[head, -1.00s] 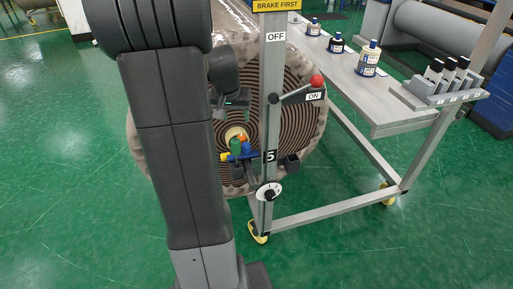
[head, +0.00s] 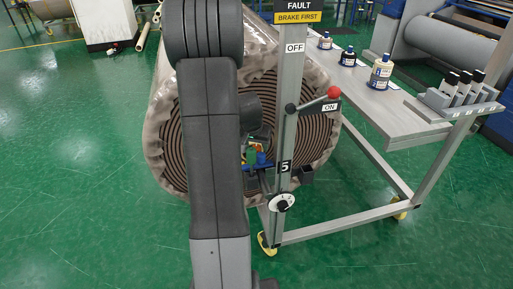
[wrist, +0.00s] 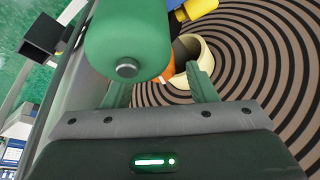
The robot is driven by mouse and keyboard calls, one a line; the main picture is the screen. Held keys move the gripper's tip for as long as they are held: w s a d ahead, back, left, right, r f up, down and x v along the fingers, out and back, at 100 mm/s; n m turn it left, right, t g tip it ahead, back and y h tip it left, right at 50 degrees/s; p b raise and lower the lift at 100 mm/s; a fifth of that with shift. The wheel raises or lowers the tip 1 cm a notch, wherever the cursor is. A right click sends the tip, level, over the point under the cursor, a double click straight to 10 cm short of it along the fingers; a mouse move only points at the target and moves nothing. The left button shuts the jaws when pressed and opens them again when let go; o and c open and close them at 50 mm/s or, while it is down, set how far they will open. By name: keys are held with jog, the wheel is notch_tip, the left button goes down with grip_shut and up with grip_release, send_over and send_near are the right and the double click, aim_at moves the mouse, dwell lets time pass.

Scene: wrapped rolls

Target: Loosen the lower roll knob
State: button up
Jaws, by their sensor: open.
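The wrapped roll (head: 178,150) shows its spiral end behind a grey post (head: 283,140). At its centre are small coloured parts: a green knob-like part (head: 252,156) and a blue part (head: 261,158), partly hidden by my arm. In the wrist view a large green rounded part (wrist: 125,38) with a grey end button fills the top, with an orange part (wrist: 168,68), a yellow one (wrist: 198,9) and a cream core tube (wrist: 204,55) beside it. My gripper (wrist: 160,80) is open, close to the green part. I cannot tell whether they touch, or which part is the lower knob.
The post carries a red-ball lever (head: 333,92) by the ON label, a round dial (head: 281,202) and a black square-ended part (head: 306,174). A bench (head: 385,110) with bottles stands to the right. Green floor (head: 90,200) is clear at left.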

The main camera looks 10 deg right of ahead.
jog(key=shift+x, duration=1.05)
jog(key=c, duration=1)
jog(key=shift+r+n+p, duration=0.25)
jog(key=shift+n+p, duration=0.35)
jog(key=shift+p, duration=0.45)
jog(key=shift+n+y+p, duration=0.5)
jog(key=shift+n+p, duration=0.3)
jog(key=shift+p, duration=0.3)
jog(key=shift+f+t, duration=0.2)
jog(key=shift+t, duration=0.1)
jog(key=o, duration=1)
